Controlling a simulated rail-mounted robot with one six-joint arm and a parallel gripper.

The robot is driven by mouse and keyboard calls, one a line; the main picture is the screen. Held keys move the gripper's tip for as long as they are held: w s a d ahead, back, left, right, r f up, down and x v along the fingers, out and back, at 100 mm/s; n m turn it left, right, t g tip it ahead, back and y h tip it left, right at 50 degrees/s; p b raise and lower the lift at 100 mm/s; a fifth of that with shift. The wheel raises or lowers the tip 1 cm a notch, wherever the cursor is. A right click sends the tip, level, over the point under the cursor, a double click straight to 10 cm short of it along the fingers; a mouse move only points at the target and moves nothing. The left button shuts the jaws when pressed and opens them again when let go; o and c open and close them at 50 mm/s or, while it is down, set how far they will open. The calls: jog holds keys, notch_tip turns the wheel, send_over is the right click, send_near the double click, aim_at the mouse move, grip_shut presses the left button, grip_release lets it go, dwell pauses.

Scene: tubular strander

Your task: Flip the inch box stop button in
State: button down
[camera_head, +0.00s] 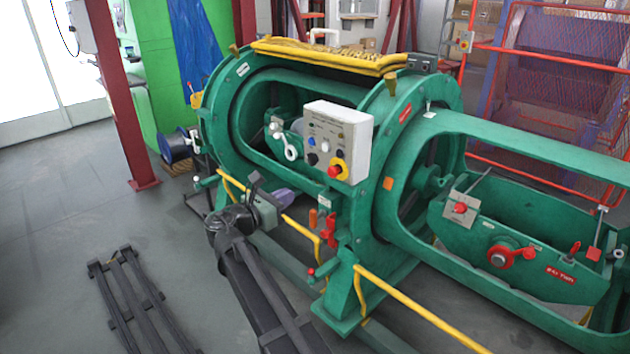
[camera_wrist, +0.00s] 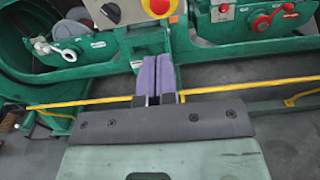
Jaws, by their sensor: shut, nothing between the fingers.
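The inch box (camera_head: 345,128) is a pale grey control box mounted on the green machine frame, with several small knobs and buttons on its face. Its stop button (camera_head: 337,169) is a red knob on a yellow base at the lower right of that face. In the wrist view the box (camera_wrist: 115,10) is cut off by the top edge, and the red stop button (camera_wrist: 159,6) shows just above my fingers. My gripper (camera_head: 291,203) is below and left of the box, apart from it. Its purple fingers (camera_wrist: 157,62) are together and empty.
A yellow rail (camera_head: 415,305) runs low along the machine front, passing behind my fingers in the wrist view. Red handles (camera_head: 329,230) stick out below the box. A red post (camera_head: 122,95) stands at left. The grey floor (camera_head: 60,220) at left is mostly clear.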

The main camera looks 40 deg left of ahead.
aim_at(330, 173)
jog(key=w, duration=0.4)
jog(key=w+d, duration=0.1)
jog(key=w, duration=0.8)
jog(key=shift+w+d, duration=0.15)
jog(key=shift+w, duration=0.25)
jog(key=shift+w+r, duration=0.1)
jog(key=shift+w, duration=0.85)
jog(key=shift+d, duration=0.1)
jog(key=s+a, duration=0.1)
jog(key=s, duration=1.3)
jog(key=shift+s+a, duration=0.25)
jog(key=shift+a, duration=0.05)
